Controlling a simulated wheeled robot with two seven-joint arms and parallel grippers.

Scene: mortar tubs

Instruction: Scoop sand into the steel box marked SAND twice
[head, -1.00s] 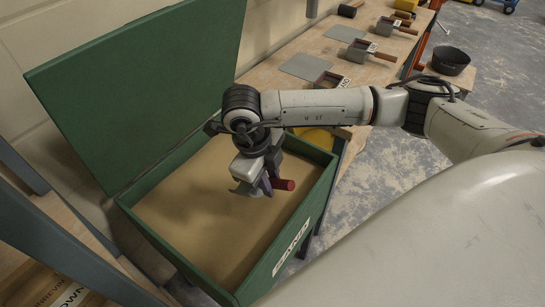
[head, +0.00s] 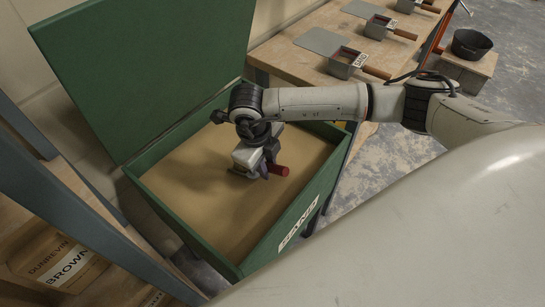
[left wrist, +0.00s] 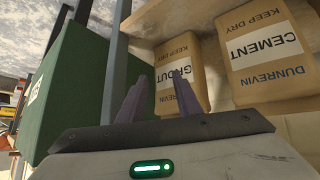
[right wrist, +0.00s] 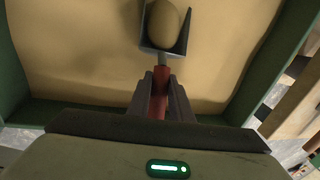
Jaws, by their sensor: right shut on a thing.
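My right gripper (head: 265,168) is shut on the red handle (head: 278,170) of a scoop, inside the open green sand bin (head: 298,245). In the right wrist view the scoop's grey pan (right wrist: 148,44) holds a rounded heap of sand (right wrist: 164,24), over the sand in the bin. In the head view the pan is hidden by the gripper. A small steel box (head: 341,69) stands on the near end of the bench; its white label is small but appears to read SAND. My left gripper (left wrist: 158,98) is open and empty, seen only in its wrist view.
More steel boxes (head: 376,29) with wooden handles and a grey plate (head: 318,41) are on the bench (head: 285,62). The bin's raised lid (head: 145,75) stands at the back. A black tub (head: 470,44) is at right. Cement (left wrist: 265,70) and grout (left wrist: 180,60) bags sit on a shelf.

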